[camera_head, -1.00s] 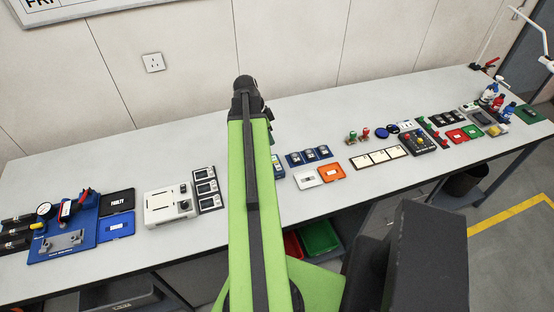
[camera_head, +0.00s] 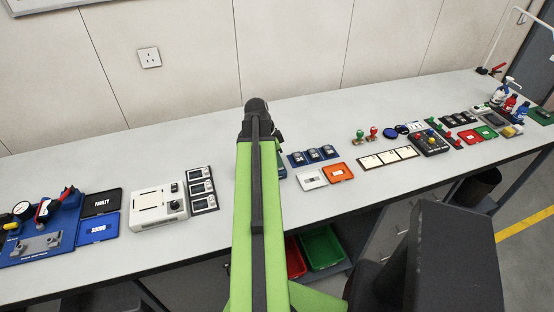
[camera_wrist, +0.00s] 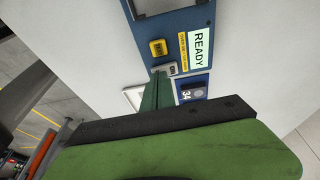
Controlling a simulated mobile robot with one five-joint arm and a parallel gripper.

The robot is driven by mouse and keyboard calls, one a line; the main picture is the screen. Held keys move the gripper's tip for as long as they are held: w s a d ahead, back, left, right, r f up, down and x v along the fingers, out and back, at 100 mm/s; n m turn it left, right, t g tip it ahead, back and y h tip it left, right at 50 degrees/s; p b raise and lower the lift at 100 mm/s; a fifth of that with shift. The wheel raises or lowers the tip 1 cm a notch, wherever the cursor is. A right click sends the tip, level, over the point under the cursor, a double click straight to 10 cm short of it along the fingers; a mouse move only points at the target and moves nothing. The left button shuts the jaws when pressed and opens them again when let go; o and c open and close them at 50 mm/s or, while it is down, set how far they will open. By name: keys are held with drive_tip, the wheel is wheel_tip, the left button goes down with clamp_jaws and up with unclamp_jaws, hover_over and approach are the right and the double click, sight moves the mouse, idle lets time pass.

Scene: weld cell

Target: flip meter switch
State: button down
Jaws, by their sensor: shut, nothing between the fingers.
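In the wrist view a blue panel (camera_wrist: 168,24) carries a dark screen frame, a READY label (camera_wrist: 202,46), a yellow button or switch (camera_wrist: 158,48) and a small grey piece with lettering (camera_wrist: 172,70). I take this panel for the meter; which piece is its switch is unclear. My gripper (camera_wrist: 158,74) is shut and empty, its green fingers reaching to the panel's lower edge, close by the grey piece. Contact cannot be told. In the head view my arm hides the gripper and most of the panel; a blue sliver shows right of the arm.
A blue module marked 34 (camera_wrist: 195,89) lies right of my fingers. In the head view, a white boxed device (camera_head: 158,206) stands left of my arm; a white tray (camera_head: 311,179) and an orange tray (camera_head: 339,172) lie right. The bench (camera_head: 110,168) is clear behind them.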

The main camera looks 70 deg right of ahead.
drive_tip(key=shift+f, duration=0.1)
drive_tip(key=shift+s+a+f+b, duration=0.4)
drive_tip(key=shift+a+f+b, duration=0.15)
drive_tip(key=shift+a+b, duration=0.15)
drive_tip(key=shift+s+a+r, duration=0.15)
drive_tip(key=shift+w+d, duration=0.55)
drive_tip(key=shift+d, duration=0.1)
